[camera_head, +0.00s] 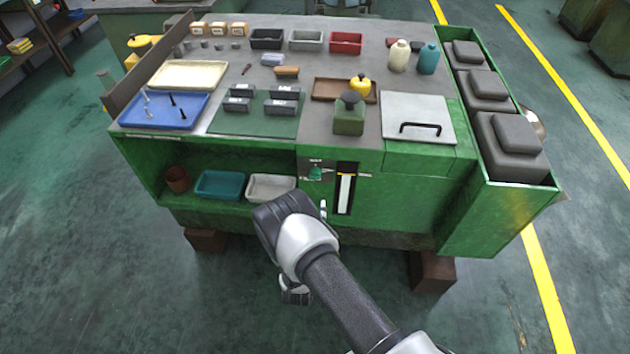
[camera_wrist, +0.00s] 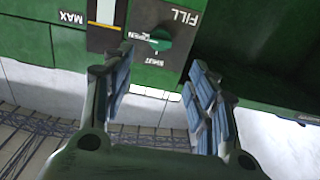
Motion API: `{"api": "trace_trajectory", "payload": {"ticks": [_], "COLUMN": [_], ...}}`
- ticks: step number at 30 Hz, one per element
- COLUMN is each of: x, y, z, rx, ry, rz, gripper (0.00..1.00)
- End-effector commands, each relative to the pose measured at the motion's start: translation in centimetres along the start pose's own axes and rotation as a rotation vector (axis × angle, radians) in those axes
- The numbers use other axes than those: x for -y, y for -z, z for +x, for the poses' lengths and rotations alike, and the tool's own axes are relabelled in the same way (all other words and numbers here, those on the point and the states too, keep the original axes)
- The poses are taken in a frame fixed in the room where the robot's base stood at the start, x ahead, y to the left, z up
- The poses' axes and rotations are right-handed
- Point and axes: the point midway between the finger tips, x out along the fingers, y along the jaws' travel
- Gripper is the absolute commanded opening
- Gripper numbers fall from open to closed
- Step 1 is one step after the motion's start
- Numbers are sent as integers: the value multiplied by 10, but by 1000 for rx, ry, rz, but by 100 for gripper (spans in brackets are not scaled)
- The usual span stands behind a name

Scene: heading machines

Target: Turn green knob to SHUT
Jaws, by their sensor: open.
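The small green knob (camera_head: 316,172) is on the front panel of the green machine, under a label and left of a black-framed sight gauge (camera_head: 345,188). In the wrist view, which is upside down, the knob (camera_wrist: 160,39) sits between the word FILL and the words OPEN and SHUT. Its handle seems to lie nearer OPEN; its exact angle is hard to tell. My gripper (camera_wrist: 163,68) is open and empty, its blue-padded fingers apart on either side of the knob's position in the picture. I see no contact with the knob. In the head view my wrist hides most of the fingers.
A teal bin (camera_head: 220,184) and a white bin (camera_head: 270,187) stand on the open shelf left of the knob. The gauge, marked MAX, is close beside it. The bench top (camera_head: 275,48) above holds trays, blocks and bottles. Floor in front is clear.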

Motion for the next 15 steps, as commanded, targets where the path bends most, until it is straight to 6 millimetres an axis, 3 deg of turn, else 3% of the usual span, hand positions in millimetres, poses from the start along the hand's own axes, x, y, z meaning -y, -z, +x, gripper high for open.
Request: {"api": "trace_trajectory", "payload": {"ticks": [9, 15], "x": [-1, -1], "y": [0, -1], "z": [72, 107], "rx": [-5, -2], "ry": [-3, -1], "rz": [2, 1], "gripper": [53, 53]}}
